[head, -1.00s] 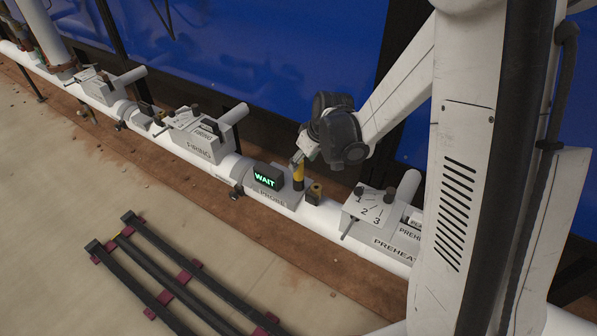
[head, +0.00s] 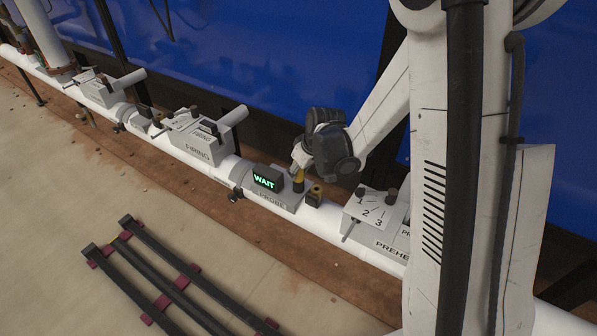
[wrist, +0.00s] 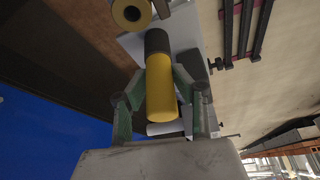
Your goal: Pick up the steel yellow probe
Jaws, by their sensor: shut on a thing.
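The yellow probe (head: 298,183) stands on the grey block marked PROBE (head: 276,195), beside the screen reading WAIT (head: 267,179). It has a dark lower part. In the wrist view the yellow probe (wrist: 161,88) lies between the two green fingers of my gripper (wrist: 160,92), which is shut on it. In the head view my gripper (head: 301,158) is at the probe's top, partly hidden by my dark wrist joint. The probe's dark end (wrist: 157,41) still meets the grey block.
A second short yellow and black cylinder (head: 314,196) stands right of the probe. Dark rails (head: 165,270) lie on the floor in front.

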